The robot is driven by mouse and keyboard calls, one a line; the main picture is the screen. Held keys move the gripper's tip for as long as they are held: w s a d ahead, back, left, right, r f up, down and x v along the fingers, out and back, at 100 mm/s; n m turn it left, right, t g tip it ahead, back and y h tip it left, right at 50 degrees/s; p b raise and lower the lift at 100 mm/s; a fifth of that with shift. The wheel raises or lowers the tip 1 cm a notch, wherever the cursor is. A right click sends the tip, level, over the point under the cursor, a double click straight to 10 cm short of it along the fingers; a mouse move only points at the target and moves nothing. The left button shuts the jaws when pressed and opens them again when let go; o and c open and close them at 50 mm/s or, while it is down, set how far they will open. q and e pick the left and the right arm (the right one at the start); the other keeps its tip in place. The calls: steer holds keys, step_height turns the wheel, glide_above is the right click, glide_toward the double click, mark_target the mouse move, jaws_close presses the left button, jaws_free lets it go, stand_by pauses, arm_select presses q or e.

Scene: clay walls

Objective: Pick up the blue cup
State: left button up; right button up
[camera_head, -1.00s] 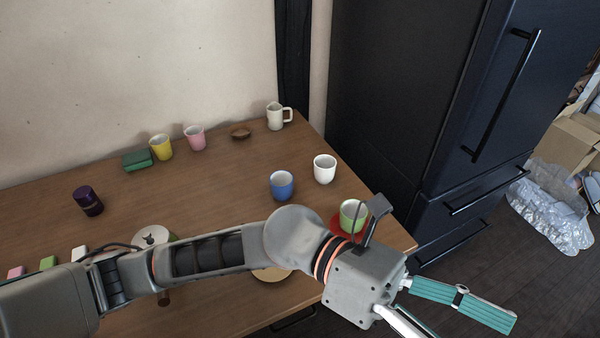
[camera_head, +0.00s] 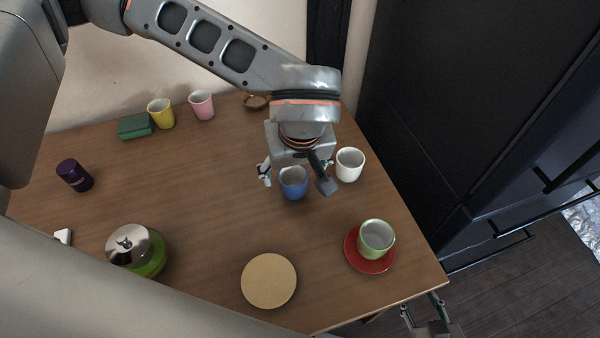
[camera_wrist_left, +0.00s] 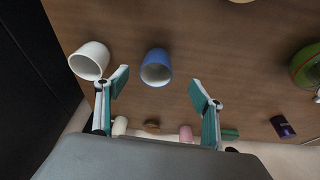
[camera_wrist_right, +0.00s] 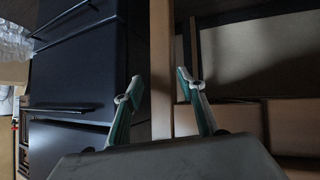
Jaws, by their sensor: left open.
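The blue cup (camera_head: 293,184) stands upright on the wooden table (camera_head: 205,215), left of a white cup (camera_head: 350,164). My left gripper (camera_head: 295,180) is open above it, with one finger on each side of the cup in the head view. In the left wrist view the blue cup (camera_wrist_left: 156,70) lies between the lines of the open fingers (camera_wrist_left: 160,88), nearer the left finger. Nothing is held; whether a finger touches the cup I cannot tell. My right gripper (camera_head: 424,312) is low beyond the table's front right edge; its right wrist view shows the fingers (camera_wrist_right: 157,84) apart and empty.
The white cup stands close to the left gripper's finger. A green cup (camera_head: 376,236) sits on a red saucer (camera_head: 352,262). A round wooden board (camera_head: 269,281), green pot (camera_head: 150,262), purple container (camera_head: 74,175), yellow cup (camera_head: 161,114) and pink cup (camera_head: 202,105) stand around.

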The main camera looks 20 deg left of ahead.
mark_target(293, 176)
arm_select(q)
steer(key=shift+w+a+f, duration=0.25)
steer(key=shift+w+f, duration=0.05)
steer(key=shift+x, duration=1.05)
steer(key=x, duration=0.2)
steer(key=w+b+x, duration=0.1)
steer(key=x, duration=0.1)
steer(key=shift+f, duration=0.25)
steer(key=shift+w, duration=0.1)
steer(key=c, duration=1.3)
arm_select(e)
steer(key=shift+s+d+f, duration=0.1)
steer(key=shift+s+f, duration=0.2)
steer(key=shift+f, duration=0.3)
